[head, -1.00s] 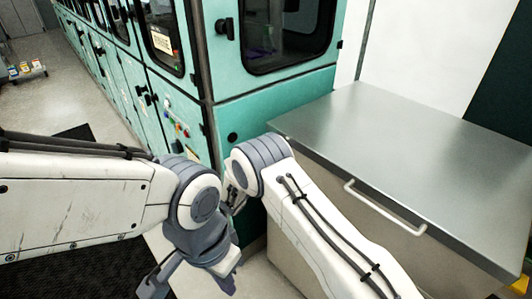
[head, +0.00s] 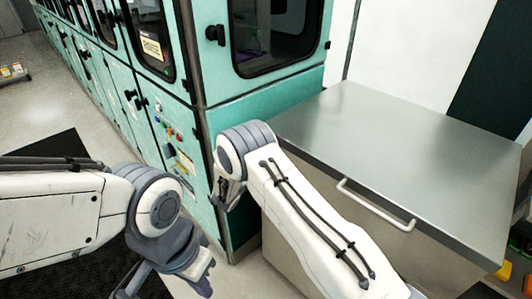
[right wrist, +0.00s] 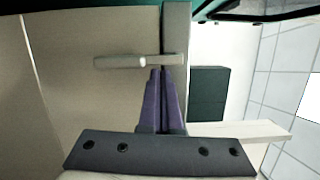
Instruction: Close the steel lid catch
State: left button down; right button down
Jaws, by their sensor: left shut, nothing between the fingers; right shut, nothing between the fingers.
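A steel lid (head: 410,140) lies flat on the box at the right of the head view. A pale bar handle (head: 375,204) is on its front side. In the right wrist view a short grey lever (right wrist: 112,63), apparently the catch, lies crosswise beside the steel edge strip (right wrist: 176,40). My right gripper (right wrist: 160,73) is shut and empty, its purple fingertips close to the lever's right end; I cannot tell whether they touch. In the head view its fingers are mostly hidden behind my right wrist. My left gripper (head: 165,282) is shut and empty, low over the floor, away from the box.
Teal cabinets (head: 260,122) with dark windows and black latches stand left of and behind the box. A dark mat (head: 45,165) lies on the grey floor at the left. A white wall (head: 420,45) is behind the lid. The lid top is bare.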

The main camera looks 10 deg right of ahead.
pick_arm(q)
jog(key=shift+r, duration=0.1)
pick_arm(e)
jog(key=shift+s, duration=0.1)
